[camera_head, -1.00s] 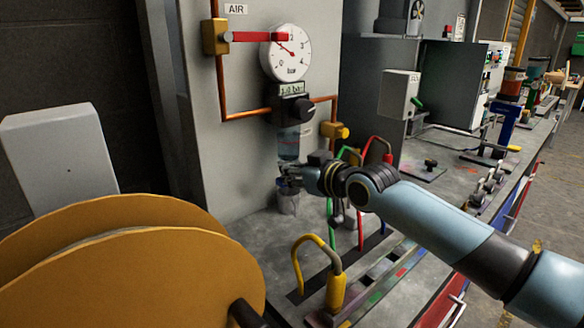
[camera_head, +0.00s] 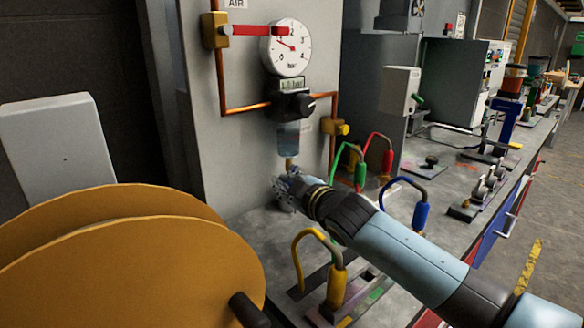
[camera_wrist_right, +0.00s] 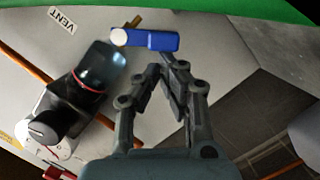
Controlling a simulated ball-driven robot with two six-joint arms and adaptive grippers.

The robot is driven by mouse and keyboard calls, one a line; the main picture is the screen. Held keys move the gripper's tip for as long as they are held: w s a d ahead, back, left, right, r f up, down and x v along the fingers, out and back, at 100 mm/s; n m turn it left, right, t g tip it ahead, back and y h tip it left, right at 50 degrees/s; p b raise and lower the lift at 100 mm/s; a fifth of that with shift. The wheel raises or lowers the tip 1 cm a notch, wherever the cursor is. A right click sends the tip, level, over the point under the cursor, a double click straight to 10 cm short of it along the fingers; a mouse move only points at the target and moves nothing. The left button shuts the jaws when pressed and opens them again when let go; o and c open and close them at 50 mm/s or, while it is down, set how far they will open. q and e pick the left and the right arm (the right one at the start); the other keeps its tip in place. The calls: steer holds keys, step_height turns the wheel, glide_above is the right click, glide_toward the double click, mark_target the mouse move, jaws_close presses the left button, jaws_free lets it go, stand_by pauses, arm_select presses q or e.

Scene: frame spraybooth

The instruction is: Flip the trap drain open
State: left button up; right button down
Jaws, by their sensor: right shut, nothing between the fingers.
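The clear trap bowl (camera_head: 289,138) hangs under the black regulator (camera_head: 293,105) on the grey panel. A small brass drain fitting (camera_head: 289,162) shows under it. In the right wrist view, a blue lever (camera_wrist_right: 152,41) with a pale round end lies beside the bottom of the bowl (camera_wrist_right: 102,66). My right gripper (camera_head: 283,187) is just below the drain fitting in the head view. It is shut and empty, and its fingertips (camera_wrist_right: 162,66) point at the blue lever with a small apparent gap; contact cannot be told. My left gripper is out of view.
A round gauge (camera_head: 286,47) and copper pipes are above and around the trap. Yellow (camera_head: 337,287), blue (camera_head: 420,215), green and red hooked hoses stand on the bench near my right arm. A large orange reel (camera_head: 130,270) fills the lower left.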

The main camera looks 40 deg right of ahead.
steer(key=f+b, duration=0.1)
steer(key=f+n+b, duration=0.1)
steer(key=b, duration=0.1)
steer(key=shift+d+f, duration=0.3)
steer(key=shift+f, duration=0.1)
steer(key=shift+d+f+n+h+b, duration=0.1)
steer(key=shift+f+n+h+b, duration=0.15)
steer(key=shift+n+h+b, duration=0.2)
steer(key=n+b, duration=0.1)
steer(key=f+n+b, duration=0.1)
steer(key=shift+d+n+t+b, duration=0.25)
steer(key=shift+d+t+b, duration=0.1)
steer(key=shift+t, duration=0.05)
steer(key=shift+d+n+b, duration=0.25)
steer(key=shift+n+b, duration=0.25)
steer(key=shift+b, duration=0.05)
steer(key=shift+w, duration=0.1)
steer(key=s, duration=0.4)
steer(key=s+a, duration=0.1)
steer(key=s, duration=0.3)
steer(key=s+a, duration=0.1)
steer(key=s, duration=0.3)
steer(key=shift+r, duration=0.3)
steer(key=shift+r, duration=0.1)
